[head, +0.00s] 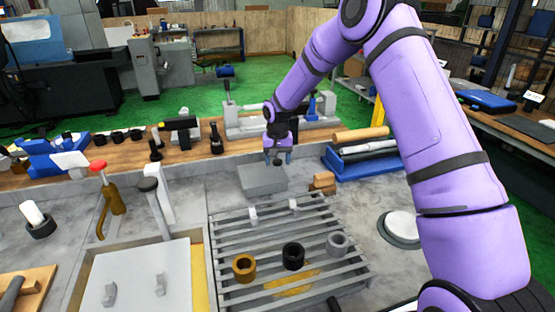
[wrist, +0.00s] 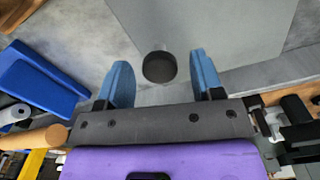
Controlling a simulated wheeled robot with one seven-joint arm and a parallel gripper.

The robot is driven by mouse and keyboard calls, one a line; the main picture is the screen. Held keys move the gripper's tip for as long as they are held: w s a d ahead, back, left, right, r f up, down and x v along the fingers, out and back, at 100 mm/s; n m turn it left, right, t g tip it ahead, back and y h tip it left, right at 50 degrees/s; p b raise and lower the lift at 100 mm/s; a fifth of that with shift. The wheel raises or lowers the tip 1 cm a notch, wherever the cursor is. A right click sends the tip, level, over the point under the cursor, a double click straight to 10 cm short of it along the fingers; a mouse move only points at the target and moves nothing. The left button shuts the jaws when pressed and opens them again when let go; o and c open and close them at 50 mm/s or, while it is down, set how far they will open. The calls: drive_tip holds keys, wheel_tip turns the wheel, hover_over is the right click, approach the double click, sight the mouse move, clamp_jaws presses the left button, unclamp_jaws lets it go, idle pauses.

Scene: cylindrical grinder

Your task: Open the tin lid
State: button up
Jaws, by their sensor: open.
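A grey box-shaped tin (head: 263,181) sits on the grey bench behind the slatted rack, and its flat top fills the upper middle of the wrist view (wrist: 225,30). A dark round knob (wrist: 159,67) stands on that top, near one edge. My gripper (head: 279,157) is over the back right part of the tin and points down. In the wrist view its two blue fingers (wrist: 161,80) are apart, one on each side of the knob, with a gap on both sides. The height of the fingertips against the knob is hard to tell.
A slatted rack (head: 225,255) with several rings lies in front of the tin. Small wooden blocks (head: 324,181) and a blue tray (head: 345,165) with rods are to the right. A red-knobbed lever (head: 108,200) stands left.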

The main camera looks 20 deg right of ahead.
drive_tip(key=shift+c, duration=0.2)
clamp_jaws()
approach(240, 176)
wheel_tip(240, 176, down, 5)
drive_tip(key=shift+s+f, duration=0.1)
drive_tip(key=shift+s, duration=0.05)
drive_tip(key=shift+o, duration=0.2)
unclamp_jaws()
wheel_tip(240, 176, up, 11)
drive_tip(key=shift+f, duration=0.1)
idle(0.4)
